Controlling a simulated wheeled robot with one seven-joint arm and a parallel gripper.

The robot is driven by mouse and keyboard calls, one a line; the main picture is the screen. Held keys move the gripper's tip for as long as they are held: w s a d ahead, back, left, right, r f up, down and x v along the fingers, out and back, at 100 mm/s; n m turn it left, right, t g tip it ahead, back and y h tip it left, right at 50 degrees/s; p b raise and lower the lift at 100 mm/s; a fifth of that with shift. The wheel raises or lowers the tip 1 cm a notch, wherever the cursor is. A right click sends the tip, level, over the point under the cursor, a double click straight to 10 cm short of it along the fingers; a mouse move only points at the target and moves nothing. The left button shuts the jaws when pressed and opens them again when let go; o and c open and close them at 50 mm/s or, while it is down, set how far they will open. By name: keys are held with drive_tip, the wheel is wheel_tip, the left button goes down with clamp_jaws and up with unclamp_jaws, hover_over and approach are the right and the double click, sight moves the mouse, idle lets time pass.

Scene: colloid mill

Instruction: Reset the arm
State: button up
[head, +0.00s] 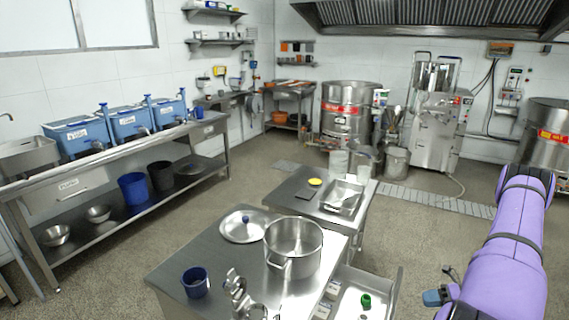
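My purple arm (508,245) rises from the lower right corner, with dark bands around it and a dark joint at its top. A small blue-grey and dark part (438,297) shows at the arm's left side, low in the picture. It may belong to my gripper, but the fingers cannot be made out. Nothing held can be seen. The arm is to the right of the steel table and its open drawer, with floor showing between them.
A steel table (195,250) holds a large pot (293,247), a lid (244,226) and a blue cup (195,282). Its open drawer (385,303) holds a green item (366,300). Machines stand along the back wall. Floor is clear behind the arm.

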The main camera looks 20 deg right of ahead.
drive_tip(key=w+a+r+n+g+h, duration=0.1)
drive_tip(key=w+a+r+n+g, duration=0.2)
drive_tip(key=r, duration=0.6)
drive_tip(key=w+a+r+n+g, duration=0.1)
drive_tip(key=w+a+r+n, duration=0.2)
drive_tip(key=w+r+n, duration=0.5)
drive_tip(key=w+a+r+n+g+h, duration=0.1)
drive_tip(key=a+r+n+g, duration=0.15)
drive_tip(key=r, duration=0.85)
drive_tip(key=w+a+r+n+g+h, duration=0.1)
drive_tip(key=a+r+n+h, duration=0.1)
drive_tip(key=a+r+n, duration=0.5)
drive_tip(key=s+a+r+n+h, duration=0.2)
drive_tip(key=s+a+r+n, duration=0.15)
drive_tip(key=a+r, duration=0.5)
drive_tip(key=s+a+r+n+h, duration=0.2)
drive_tip(key=s+a+r+n, duration=0.15)
drive_tip(key=a+r, duration=0.45)
drive_tip(key=s+a+r+n+t+h, duration=0.1)
drive_tip(key=s+a+r+n+t, duration=0.1)
drive_tip(key=s+a+r+n, duration=0.1)
drive_tip(key=s+a+r+n+t+h, duration=0.2)
drive_tip(key=s+a+r+n, duration=0.1)
drive_tip(key=s+n, duration=0.5)
drive_tip(key=shift+s+a+r, duration=0.3)
drive_tip(key=shift+s+a, duration=0.55)
drive_tip(key=shift+s, duration=0.45)
